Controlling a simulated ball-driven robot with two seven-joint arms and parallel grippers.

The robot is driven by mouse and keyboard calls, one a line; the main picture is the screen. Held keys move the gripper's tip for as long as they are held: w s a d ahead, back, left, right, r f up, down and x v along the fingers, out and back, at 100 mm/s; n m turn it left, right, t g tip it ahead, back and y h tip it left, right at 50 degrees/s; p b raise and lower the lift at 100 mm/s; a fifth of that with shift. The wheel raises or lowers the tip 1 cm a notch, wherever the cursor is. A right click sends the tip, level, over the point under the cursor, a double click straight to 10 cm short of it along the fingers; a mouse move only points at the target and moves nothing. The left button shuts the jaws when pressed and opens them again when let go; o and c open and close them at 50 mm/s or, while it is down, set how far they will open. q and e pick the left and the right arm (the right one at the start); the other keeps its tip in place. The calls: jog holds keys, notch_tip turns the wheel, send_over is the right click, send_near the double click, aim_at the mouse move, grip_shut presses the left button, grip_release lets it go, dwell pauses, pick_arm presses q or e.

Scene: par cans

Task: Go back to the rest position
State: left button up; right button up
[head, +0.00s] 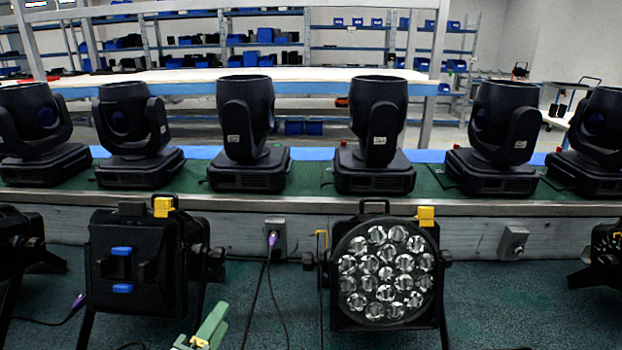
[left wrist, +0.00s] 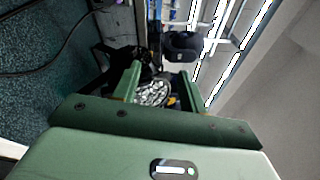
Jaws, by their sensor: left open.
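My left gripper (head: 203,335) shows at the bottom of the head view as green fingers, low in front of the floor between two par cans. In the left wrist view my left gripper (left wrist: 161,84) has its two green fingers apart with nothing held between them. Beyond the fingers is the par can with clear round lenses (left wrist: 153,93). In the head view this par can (head: 386,270) stands right of centre, facing me, with a yellow clip on top. Another par can (head: 135,265) stands at left with its black back and blue latches toward me. My right gripper is not in view.
Several black moving-head lights (head: 247,135) stand in a row on a green-topped bench (head: 310,180) behind the par cans. Parts of other par cans show at the left edge (head: 20,250) and right edge (head: 606,255). Cables hang from a socket box (head: 275,236). Blue shelving stands behind.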

pick_arm(q)
jog(key=s+a+f+n+g+y, duration=0.5)
jog(key=s+a+f+n+g, duration=0.15)
jog(key=s+n, duration=0.2)
jog(key=s+a+f+n+g+y, duration=0.4)
jog(key=s+a+f+n+g, duration=0.1)
jog(key=s+a+f+n, duration=0.3)
jog(key=s+d+f+g+h, duration=0.1)
jog(key=s+d+f, duration=0.15)
jog(key=f, duration=0.65)
jog(key=s+d+f+g+h, duration=0.1)
jog(key=s+f, duration=0.2)
jog(key=f, duration=0.6)
jog(key=s+d+f+g+h, duration=0.1)
jog(key=s+d+f, duration=0.15)
jog(key=f, duration=0.65)
jog(key=s+f+n+g, duration=0.1)
jog(key=s+f, duration=0.5)
jog(key=s, duration=0.4)
jog(key=s+a+f+n+g+h, duration=0.1)
jog(key=s+f+n+g, duration=0.1)
jog(key=s+f, duration=0.5)
jog(key=s, duration=0.3)
jog(key=shift+s+h, duration=0.3)
jog(key=shift+s, duration=0.05)
jog(key=shift+f, duration=0.1)
jog(key=shift+c, duration=0.6)
jog(key=shift+s, duration=0.1)
